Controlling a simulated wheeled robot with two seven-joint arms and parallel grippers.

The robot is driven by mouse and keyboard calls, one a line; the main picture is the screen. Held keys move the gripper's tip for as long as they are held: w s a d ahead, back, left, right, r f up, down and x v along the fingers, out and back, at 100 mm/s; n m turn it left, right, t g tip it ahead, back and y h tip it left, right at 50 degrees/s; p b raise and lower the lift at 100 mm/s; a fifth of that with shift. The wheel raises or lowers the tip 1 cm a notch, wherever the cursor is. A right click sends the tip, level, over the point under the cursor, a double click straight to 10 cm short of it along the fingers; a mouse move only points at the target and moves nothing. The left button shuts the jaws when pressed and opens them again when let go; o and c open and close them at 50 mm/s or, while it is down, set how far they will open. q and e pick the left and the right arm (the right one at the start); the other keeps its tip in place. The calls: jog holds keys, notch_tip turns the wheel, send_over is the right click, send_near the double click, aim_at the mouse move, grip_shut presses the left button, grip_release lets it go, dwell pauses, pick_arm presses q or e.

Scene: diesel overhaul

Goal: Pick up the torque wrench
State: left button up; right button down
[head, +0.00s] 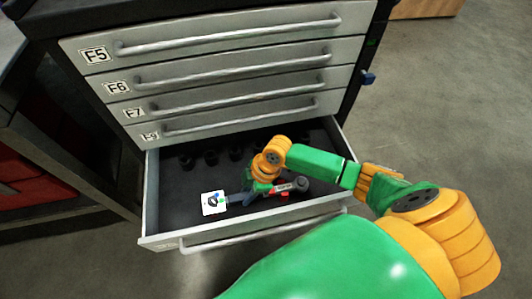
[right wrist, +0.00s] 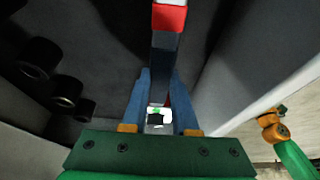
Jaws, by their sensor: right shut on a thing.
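The torque wrench (head: 284,187) is in the open bottom drawer, with a red section and a dark round end showing to the right of my gripper. Its left part is partly hidden by the gripper in the head view. In the right wrist view the wrench (right wrist: 166,50) runs up between the blue fingers, dark grey with a red block at the top. My right gripper (head: 237,200) is low in the drawer and shut on the wrench; its fingers also show in the right wrist view (right wrist: 160,100). Whether the wrench touches the drawer floor, I cannot tell. My left gripper is out of view.
The drawer's front wall (head: 250,221) and handle are on the near side. Several dark sockets (head: 210,158) stand along the drawer's back. A white card (head: 213,203) with a small picture is at the left. Closed drawers (head: 225,80) rise above the open one.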

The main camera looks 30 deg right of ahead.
jog(key=shift+r, duration=0.1)
dwell(0.7)
notch_tip(320, 180, up, 10)
jog(key=p, duration=0.3)
jog(key=c, duration=1.3)
grip_release()
jog(key=shift+w, duration=0.1)
jog(key=shift+c, duration=0.2)
grip_shut()
